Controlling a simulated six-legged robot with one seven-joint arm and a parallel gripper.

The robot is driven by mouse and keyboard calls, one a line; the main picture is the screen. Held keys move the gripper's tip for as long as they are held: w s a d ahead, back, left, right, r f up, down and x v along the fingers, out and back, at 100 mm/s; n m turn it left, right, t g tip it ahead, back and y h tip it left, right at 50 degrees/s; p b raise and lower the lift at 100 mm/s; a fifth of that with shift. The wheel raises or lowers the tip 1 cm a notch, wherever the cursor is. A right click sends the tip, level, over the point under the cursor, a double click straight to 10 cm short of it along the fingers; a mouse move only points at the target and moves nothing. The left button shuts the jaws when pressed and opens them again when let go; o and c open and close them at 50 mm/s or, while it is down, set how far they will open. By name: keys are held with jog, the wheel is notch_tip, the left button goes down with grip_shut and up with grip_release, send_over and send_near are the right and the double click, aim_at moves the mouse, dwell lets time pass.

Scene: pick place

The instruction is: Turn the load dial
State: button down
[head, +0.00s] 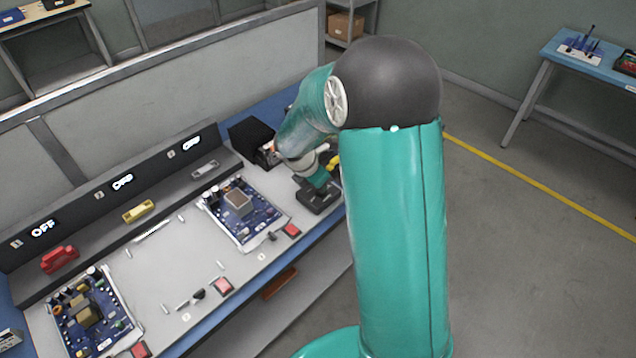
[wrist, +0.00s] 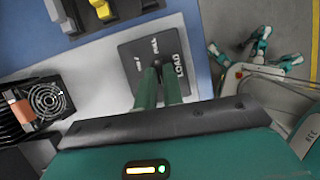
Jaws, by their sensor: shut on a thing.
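The load dial (wrist: 157,64) is a small black knob on a dark square plate (wrist: 171,42) marked LOAD, with small white marks above the knob. My gripper (wrist: 158,71) reaches down onto the plate in the wrist view. Its two green fingers are close together and shut on the knob, covering part of it. The dial's exact angle is hard to tell.
A black finned block with a fan (wrist: 46,98) stands left of the plate; yellow and dark parts (wrist: 101,9) lie beyond it. Circuit boards (head: 243,212) and red buttons (head: 223,286) are along the bench. A sloped console (head: 122,182) with OFF displays runs behind.

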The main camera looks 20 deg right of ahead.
jog(key=shift+n, duration=0.4)
jog(key=c, duration=1.5)
grip_release()
jog(key=shift+s+v, duration=0.1)
jog(key=shift+v, duration=3.35)
jog(key=shift+s+v, duration=0.15)
jog(key=shift+v, duration=3.35)
jog(key=shift+d, duration=0.15)
